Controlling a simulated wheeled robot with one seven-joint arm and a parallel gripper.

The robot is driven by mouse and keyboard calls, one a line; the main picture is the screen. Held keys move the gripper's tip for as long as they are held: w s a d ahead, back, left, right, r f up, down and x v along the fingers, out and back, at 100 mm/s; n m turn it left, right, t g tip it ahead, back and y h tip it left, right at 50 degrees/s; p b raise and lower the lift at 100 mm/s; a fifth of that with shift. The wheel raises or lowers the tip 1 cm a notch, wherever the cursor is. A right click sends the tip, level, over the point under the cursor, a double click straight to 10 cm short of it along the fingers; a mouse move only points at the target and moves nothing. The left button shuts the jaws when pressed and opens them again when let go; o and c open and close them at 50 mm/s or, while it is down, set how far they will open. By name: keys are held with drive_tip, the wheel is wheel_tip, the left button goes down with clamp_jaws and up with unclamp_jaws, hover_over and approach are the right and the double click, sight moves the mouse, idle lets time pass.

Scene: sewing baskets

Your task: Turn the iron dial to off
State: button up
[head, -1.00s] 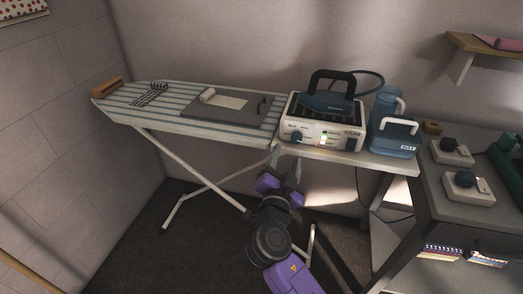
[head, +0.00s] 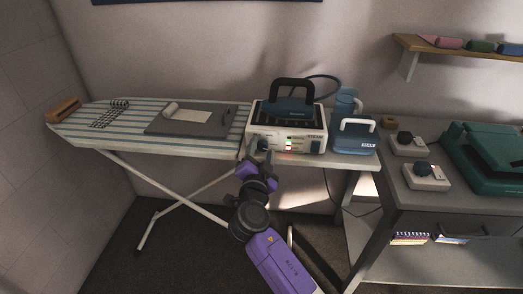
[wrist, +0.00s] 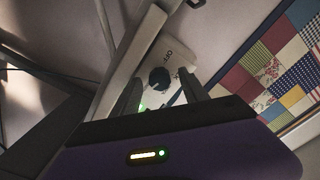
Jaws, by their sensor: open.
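The steam iron station (head: 310,146) is a white box with a dark top, and the iron (head: 294,104) with its black handle rests on it. Its dark round dial (head: 263,145) is at the left of the front panel, beside small lit lamps. My gripper (head: 256,160) is at the front of that dial and partly overlaps it. In the wrist view the dial (wrist: 159,79) shows between the fingers of my gripper (wrist: 160,92), which are apart, with the word OFF printed near it. I cannot tell whether the fingers touch the dial, or its exact setting.
The striped ironing board (head: 85,136) extends left. A blue water tank (head: 354,137) stands right of the station. A grey side table (head: 395,183) holds two white boxes with dark knobs and a green case (head: 480,165). A patchwork hanging (wrist: 272,70) shows in the wrist view.

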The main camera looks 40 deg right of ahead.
drive_tip(key=shift+c, duration=0.2)
clamp_jaws()
